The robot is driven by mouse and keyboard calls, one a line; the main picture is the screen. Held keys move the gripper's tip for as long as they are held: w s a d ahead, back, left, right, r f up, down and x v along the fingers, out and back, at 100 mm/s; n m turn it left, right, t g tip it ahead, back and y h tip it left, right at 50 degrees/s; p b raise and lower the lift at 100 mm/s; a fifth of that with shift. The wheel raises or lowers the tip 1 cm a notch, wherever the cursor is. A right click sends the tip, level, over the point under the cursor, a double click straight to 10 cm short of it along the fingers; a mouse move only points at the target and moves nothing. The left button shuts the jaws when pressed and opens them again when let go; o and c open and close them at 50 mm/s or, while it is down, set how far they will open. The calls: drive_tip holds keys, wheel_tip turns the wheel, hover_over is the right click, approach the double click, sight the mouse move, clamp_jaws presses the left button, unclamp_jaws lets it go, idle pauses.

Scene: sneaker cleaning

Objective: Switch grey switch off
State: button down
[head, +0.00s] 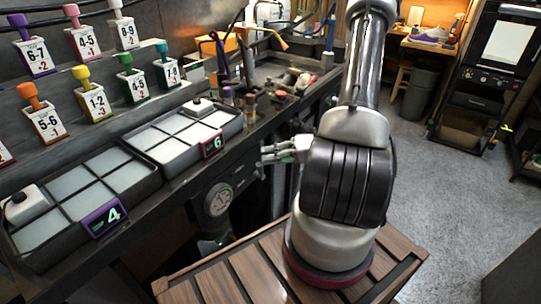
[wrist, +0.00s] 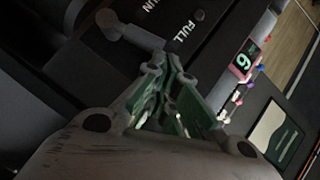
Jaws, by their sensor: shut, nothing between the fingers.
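In the wrist view, a grey lever with a rounded knob (wrist: 107,19) sticks out by a dark panel lettered "RUN" and "FULL". It looks like the grey switch. My gripper (wrist: 166,68) is shut and empty, with its fingertips just below the lever's inner end in the picture. I cannot tell whether they touch it. In the head view, my gripper (head: 266,154) points left toward the bench front, right of the tray tagged 6. I cannot pick out the switch in that view.
A round gauge (head: 217,199) is on the bench front below my gripper.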

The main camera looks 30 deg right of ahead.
idle(0.7)
drive_tip(key=w+d+r+v, duration=0.1)
drive_tip(key=w+v, duration=0.1)
drive_tip(key=v, duration=1)
drive_tip(key=shift+s+d+r, duration=0.15)
drive_tip(key=shift+d+r, duration=0.05)
drive_tip(key=shift+d, duration=0.2)
